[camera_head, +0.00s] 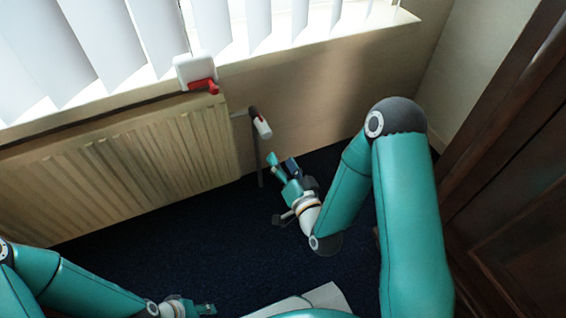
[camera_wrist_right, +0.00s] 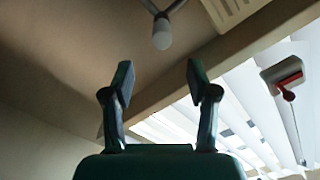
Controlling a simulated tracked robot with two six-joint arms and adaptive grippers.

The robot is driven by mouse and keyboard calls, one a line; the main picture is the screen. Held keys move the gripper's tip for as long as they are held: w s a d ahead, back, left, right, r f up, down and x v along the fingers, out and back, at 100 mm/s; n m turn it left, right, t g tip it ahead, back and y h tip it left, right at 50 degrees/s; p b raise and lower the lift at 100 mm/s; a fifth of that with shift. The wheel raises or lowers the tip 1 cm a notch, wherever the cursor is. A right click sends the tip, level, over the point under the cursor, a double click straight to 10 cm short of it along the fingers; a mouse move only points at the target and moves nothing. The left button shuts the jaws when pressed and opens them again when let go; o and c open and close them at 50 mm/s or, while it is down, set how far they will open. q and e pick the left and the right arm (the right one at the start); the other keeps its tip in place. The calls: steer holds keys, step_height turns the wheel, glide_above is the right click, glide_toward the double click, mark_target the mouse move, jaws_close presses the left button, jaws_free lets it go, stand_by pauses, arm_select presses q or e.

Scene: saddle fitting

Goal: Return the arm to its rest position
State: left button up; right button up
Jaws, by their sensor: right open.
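My right gripper (camera_head: 281,162) is open and empty, held in front of the wall to the right of the radiator. Its two spread fingers also show in the right wrist view (camera_wrist_right: 160,76), with nothing between them. A white-capped valve (camera_head: 262,128) on a pipe is just beyond the fingertips in the head view, apart from them. It shows above the fingers in the right wrist view (camera_wrist_right: 162,33). My left gripper (camera_head: 204,309) is at the bottom edge of the head view, small and partly cut off; its finger opening is unclear.
A beige radiator (camera_head: 120,170) stands under the windowsill (camera_head: 300,55). A white block with a red part (camera_head: 194,70) sits at the radiator's top right corner. Vertical blinds (camera_head: 90,45) hang behind. Dark wooden panelling (camera_head: 520,190) is close to my right arm. Dark blue carpet (camera_head: 190,235) is clear.

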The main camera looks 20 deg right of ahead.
stand_by(0.3)
steer(key=s+a+f+n+g+y+p, duration=0.2)
steer(key=s+a+f+n+g+p, duration=0.1)
steer(key=s+f+g, duration=0.65)
steer(key=s+a+f+n+g+y+p, duration=0.1)
steer(key=s+a+f+n+g+p, duration=0.2)
steer(key=s+f+g, duration=0.65)
steer(key=s+a+r+t+p, duration=0.1)
steer(key=s+r+p, duration=0.2)
steer(key=r+p, duration=3.5)
step_height(320, 180, up, 4)
steer(key=shift+f+t, duration=0.1)
steer(key=shift+t, duration=0.2)
